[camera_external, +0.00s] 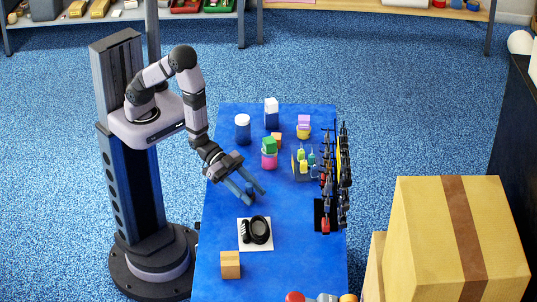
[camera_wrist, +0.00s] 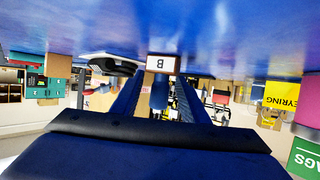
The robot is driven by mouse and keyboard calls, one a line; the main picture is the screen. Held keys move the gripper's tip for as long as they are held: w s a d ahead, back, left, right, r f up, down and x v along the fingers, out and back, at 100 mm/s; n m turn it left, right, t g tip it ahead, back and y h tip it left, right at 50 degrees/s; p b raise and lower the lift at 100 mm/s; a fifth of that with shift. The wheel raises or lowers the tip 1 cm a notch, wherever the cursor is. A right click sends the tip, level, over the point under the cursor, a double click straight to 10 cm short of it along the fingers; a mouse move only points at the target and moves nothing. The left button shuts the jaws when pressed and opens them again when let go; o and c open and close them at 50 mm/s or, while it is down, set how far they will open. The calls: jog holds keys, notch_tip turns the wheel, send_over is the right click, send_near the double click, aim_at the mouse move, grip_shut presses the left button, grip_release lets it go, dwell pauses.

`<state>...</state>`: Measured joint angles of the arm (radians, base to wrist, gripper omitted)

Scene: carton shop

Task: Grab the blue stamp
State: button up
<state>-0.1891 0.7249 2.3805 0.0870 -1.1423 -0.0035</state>
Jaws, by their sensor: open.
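The blue stamp (camera_external: 249,191) stands on the blue table, partly hidden by my fingers in the external view. In the wrist view, which looks upside down, its blue handle (camera_wrist: 160,94) shows between my two fingers, with a pale block marked B at its base on the table. My gripper (camera_external: 258,198) is open and low over the table, with its blue fingers on either side of the stamp. It also shows in the wrist view (camera_wrist: 160,82). I cannot tell whether either finger touches the stamp.
A black ring-shaped item (camera_external: 257,230) lies on a white mat (camera_external: 243,241) in front, near a small cardboard box (camera_external: 230,265). Pink and green boxes (camera_external: 269,153) stand behind. A rack of hanging items (camera_external: 342,175) lines the right edge. Table around the stamp is clear.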

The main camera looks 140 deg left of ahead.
aim_at(252, 193)
jog(key=shift+x, duration=1.6)
grip_shut()
jog(key=shift+r, duration=0.1)
notch_tip(252, 193, up, 10)
jog(key=shift+p, duration=0.35)
